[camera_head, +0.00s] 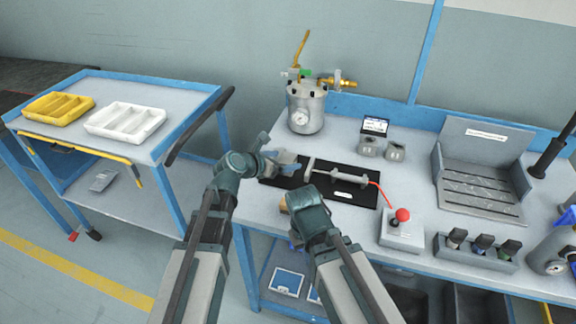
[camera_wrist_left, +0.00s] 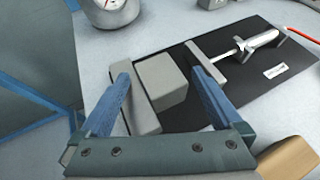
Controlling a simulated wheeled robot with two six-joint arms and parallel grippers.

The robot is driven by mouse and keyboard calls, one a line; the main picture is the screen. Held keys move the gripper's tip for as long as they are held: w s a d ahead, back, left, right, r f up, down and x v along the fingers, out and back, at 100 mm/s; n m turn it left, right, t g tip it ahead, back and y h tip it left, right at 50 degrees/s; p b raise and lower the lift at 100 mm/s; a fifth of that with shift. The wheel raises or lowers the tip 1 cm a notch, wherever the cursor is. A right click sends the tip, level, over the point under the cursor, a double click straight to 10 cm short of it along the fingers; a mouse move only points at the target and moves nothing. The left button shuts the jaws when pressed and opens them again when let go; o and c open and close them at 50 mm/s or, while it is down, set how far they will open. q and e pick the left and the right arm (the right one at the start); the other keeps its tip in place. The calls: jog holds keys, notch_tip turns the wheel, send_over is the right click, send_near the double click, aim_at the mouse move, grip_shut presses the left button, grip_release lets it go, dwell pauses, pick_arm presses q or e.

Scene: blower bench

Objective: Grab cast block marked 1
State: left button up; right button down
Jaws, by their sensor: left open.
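No mark 1 is readable on any block. My left gripper (camera_head: 284,160) is open at the left end of a black mat; it also shows in the left wrist view (camera_wrist_left: 162,80). A plain grey block (camera_wrist_left: 170,78) stands between its spread blue fingers, beside a grey plate (camera_wrist_left: 140,108); a gap shows on the right side. Two small grey blocks, one at the left (camera_head: 370,147) and one at the right (camera_head: 395,152), stand farther back on the bench. My right gripper is mostly hidden by its own forearm at the bench's front edge.
The black mat (camera_head: 364,198) carries a clamp (camera_head: 345,176) with a rod and push plate. A metal pot with a gauge (camera_head: 306,108) stands behind. A grey box with a red knob (camera_head: 402,230) sits right. A tan piece (camera_wrist_left: 292,158) lies near the left gripper.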

pick_arm(q)
jog(key=c, duration=1.6)
jog(key=shift+w+a+r, duration=0.1)
jog(key=shift+a+r, duration=0.05)
